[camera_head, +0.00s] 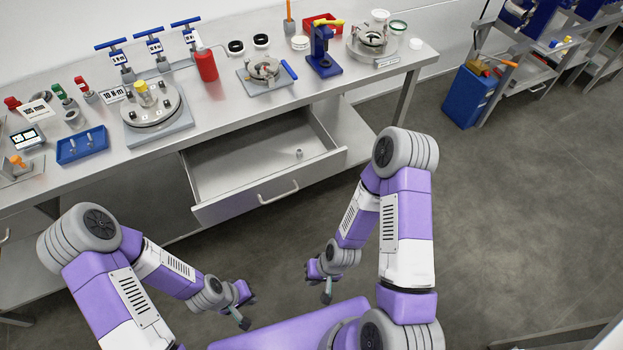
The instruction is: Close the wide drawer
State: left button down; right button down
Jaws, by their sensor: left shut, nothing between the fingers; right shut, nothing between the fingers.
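The wide drawer (225,208) under the workbench is pulled out towards me. Its front panel carries a bar handle (279,193) in the middle. Inside the drawer lies one small grey metal part (299,153) towards the right; the rest of its floor looks bare. My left gripper (243,323) is shut and empty, in front of the drawer and apart from it, low in the picture. My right gripper (326,297) is shut and empty, also in front of the drawer and to the right of the handle. Neither gripper touches the drawer or handle.
The steel workbench (215,105) holds several tools, a red bottle (206,65), a blue tray (82,145) and a round flanged plate (152,108). A blue bin (470,97) stands on the floor at the upper right. The grey floor on the right is clear.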

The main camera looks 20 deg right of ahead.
aim_at(232, 174)
jog(key=u, duration=0.85)
jog(key=i, duration=0.5)
jog(key=z, duration=1.2)
